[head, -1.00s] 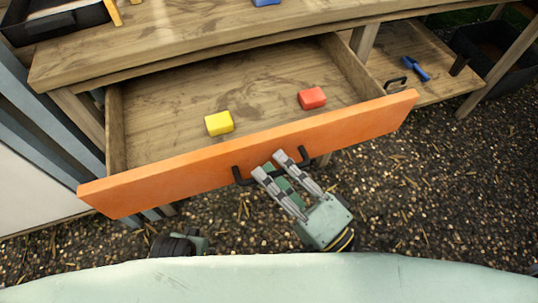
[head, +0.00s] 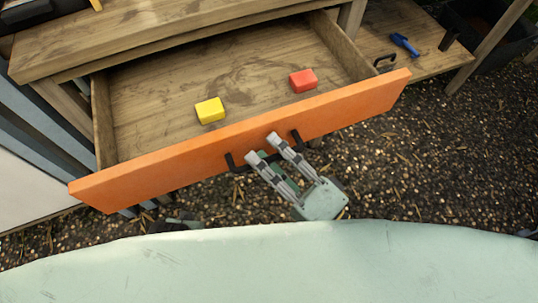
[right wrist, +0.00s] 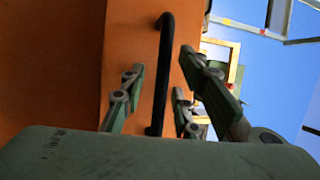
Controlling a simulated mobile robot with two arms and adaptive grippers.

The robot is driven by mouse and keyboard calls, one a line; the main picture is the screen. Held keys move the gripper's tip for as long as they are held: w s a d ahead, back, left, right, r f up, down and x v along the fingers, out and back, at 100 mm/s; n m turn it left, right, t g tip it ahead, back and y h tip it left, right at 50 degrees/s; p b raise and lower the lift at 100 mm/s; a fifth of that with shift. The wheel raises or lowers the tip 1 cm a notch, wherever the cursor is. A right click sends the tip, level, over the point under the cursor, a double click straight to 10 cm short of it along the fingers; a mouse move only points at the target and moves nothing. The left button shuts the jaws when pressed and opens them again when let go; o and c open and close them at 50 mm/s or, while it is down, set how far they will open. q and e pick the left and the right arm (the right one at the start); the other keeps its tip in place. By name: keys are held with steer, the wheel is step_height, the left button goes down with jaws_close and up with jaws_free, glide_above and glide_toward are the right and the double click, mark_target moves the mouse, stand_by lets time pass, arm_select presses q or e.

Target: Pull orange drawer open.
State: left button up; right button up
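The orange drawer (head: 345,108) stands well out from the wooden bench in the head view, its inside in plain sight. Its black handle (head: 234,164) is on the front face and also shows as a dark bar in the right wrist view (right wrist: 161,75). My right gripper (head: 262,147) is at the handle. In the right wrist view its fingers are spread on both sides of the bar, with gaps visible, so it looks open around the handle. Only a dark, partial piece of my left gripper (head: 178,224) shows below the drawer; its fingers cannot be made out.
A yellow block (head: 210,110) and a red block (head: 303,80) lie in the drawer. A blue tool (head: 405,44) lies on the lower shelf at right, near a black crate (head: 485,35). Gravel ground (head: 430,165) is clear in front and to the right.

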steer(key=v, duration=1.2)
stand_by(0.5)
